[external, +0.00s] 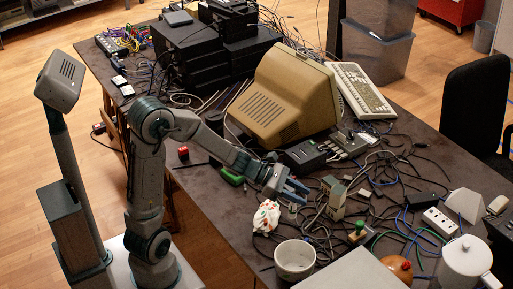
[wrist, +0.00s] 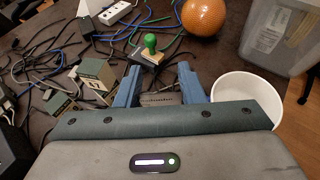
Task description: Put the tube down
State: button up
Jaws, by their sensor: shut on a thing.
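My gripper (external: 290,187) is over the front part of the dark table, to the right of the beige monitor's lower edge in the external view. In the wrist view my gripper's two blue fingers (wrist: 158,72) are a little apart, with a small greyish piece (wrist: 160,99) between them. This piece appears to be the tube, and the fingers are shut on it. Its ends and full shape are hidden by the fingers and palm. In the external view it is too small to make out clearly, and I cannot tell whether it touches the table.
A white bowl (external: 295,261) stands close to my gripper, near the table's front edge. A white-and-red figure (external: 267,217), small grey boxes (external: 335,198), a green-handled stamp (wrist: 150,44), an orange ball (wrist: 203,16) and tangled cables crowd the area. Bare tabletop (external: 215,197) shows at the left.

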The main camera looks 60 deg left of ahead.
jog(key=s+d+r+m+g+h+p, duration=0.1)
jog(key=s+d+m+g+h+p, duration=0.15)
jog(key=d, duration=0.85)
jog(key=w+a+f, duration=0.7)
jog(key=w+f, duration=0.1)
jog(key=f, duration=0.2)
jog(key=shift+w+a+f+m+g, duration=0.2)
jog(key=shift+a+f+m+g, duration=0.15)
jog(key=shift+a+f+m, duration=0.1)
jog(key=shift+y, duration=0.25)
jog(key=shift+f, duration=0.15)
jog(key=o, duration=1.2)
